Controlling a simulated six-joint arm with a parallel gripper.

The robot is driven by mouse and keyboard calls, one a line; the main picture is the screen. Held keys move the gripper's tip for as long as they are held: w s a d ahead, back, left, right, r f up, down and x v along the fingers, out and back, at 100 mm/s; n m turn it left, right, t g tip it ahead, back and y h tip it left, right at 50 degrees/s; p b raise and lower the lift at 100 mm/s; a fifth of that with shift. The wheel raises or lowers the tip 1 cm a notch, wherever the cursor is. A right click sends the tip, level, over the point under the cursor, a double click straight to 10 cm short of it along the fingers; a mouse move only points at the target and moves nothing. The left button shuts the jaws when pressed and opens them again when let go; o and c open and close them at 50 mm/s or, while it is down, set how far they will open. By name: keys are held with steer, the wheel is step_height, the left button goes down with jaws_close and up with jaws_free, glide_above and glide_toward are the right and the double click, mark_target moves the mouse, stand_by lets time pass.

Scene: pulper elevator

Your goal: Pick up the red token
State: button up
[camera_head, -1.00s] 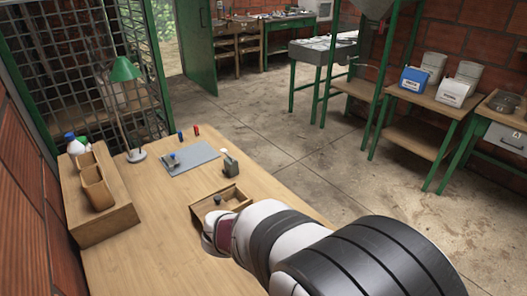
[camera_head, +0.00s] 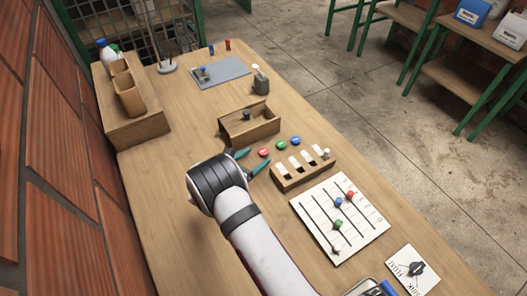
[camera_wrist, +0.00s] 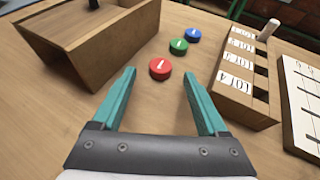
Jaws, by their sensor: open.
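The red token (camera_head: 264,152) is a small round disc with a white mark, lying flat on the wooden table. In the wrist view the red token (camera_wrist: 160,68) lies just beyond the fingertips, centred between them. My gripper (camera_head: 254,160) is open and empty, its two teal fingers low near the table and pointing at the token. In the wrist view the gripper (camera_wrist: 160,80) has one finger on each side, with clear space between. A green token (camera_wrist: 178,46) and a blue token (camera_wrist: 193,35) lie in a row behind the red one.
A wooden box (camera_head: 262,133) stands left of the tokens. A slotted wooden rack (camera_head: 290,181) with white labels stands to the right. A white board with sliders (camera_head: 325,228) lies nearer. A grey mat (camera_head: 232,73) and a wooden shelf (camera_head: 147,128) are farther back.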

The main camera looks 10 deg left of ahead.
mark_target(263, 153)
steer(key=x, duration=0.3)
steer(key=shift+r, duration=0.1)
jaws_close()
